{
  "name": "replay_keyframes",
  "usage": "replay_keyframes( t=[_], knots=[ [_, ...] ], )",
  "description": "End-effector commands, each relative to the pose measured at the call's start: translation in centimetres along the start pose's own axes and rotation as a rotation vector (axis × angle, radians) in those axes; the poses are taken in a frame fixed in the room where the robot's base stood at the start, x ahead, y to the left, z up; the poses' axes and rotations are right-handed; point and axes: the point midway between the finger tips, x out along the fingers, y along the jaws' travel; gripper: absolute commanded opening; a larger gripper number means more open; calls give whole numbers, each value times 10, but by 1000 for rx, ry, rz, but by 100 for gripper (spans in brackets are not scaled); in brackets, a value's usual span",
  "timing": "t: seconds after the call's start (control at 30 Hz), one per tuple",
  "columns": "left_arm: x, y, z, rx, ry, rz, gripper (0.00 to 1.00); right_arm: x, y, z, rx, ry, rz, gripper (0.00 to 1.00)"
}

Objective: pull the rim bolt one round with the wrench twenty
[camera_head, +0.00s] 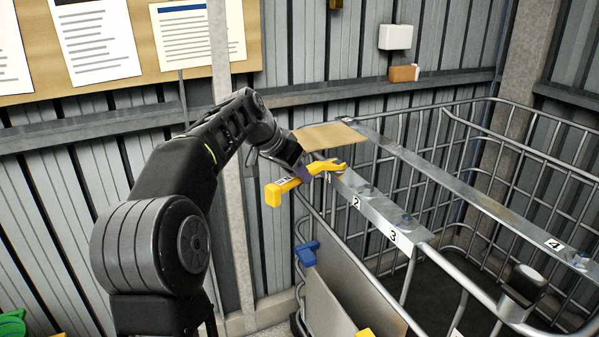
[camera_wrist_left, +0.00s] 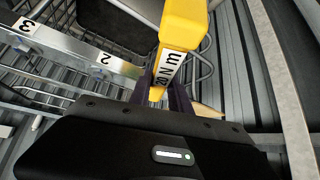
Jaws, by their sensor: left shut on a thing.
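My left gripper (camera_head: 302,172) is shut on a yellow wrench (camera_head: 273,195). In the left wrist view the wrench (camera_wrist_left: 182,28) carries a "20 N m" label between the dark fingers (camera_wrist_left: 165,92). The wrench head lies over the near end of the cage's flat metal rim bar (camera_head: 378,208), before label 2 (camera_head: 356,202). Bolt one and its label cannot be made out there; whether the head is seated on a bolt cannot be told. Bolts show beside label 2 and label 3 (camera_head: 393,237). My right gripper is not in view.
The tubular cage (camera_head: 470,122) fills the right side. A tan board (camera_head: 328,137) lies on its back left corner. Label 4 (camera_head: 554,245) is on the far bar. A blue clamp-like piece (camera_head: 307,253) sits on the left side. A ribbed wall stands behind.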

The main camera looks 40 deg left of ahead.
Motion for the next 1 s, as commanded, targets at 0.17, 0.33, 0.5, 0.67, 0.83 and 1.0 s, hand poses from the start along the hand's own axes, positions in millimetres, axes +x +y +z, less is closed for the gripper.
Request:
replay_keyframes(
  t=[0.17, 0.33, 0.5, 0.67, 0.83, 1.0],
  knots=[
    [-2, -10, -1, 31, -6, 24, 0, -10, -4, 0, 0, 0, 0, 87],
    [-3, -21, -2, 85, -5, 65, 0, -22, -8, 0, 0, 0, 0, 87],
    [-1, -27, -2, 117, -2, 92, 0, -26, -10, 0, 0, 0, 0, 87],
    [0, -27, -1, 123, -1, 95, 0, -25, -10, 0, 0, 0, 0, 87],
    [0, -27, -1, 123, -1, 95, 0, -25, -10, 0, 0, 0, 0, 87],
    [0, -33, -2, 142, -4, 110, 0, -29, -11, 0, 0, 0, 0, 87]
  ],
)
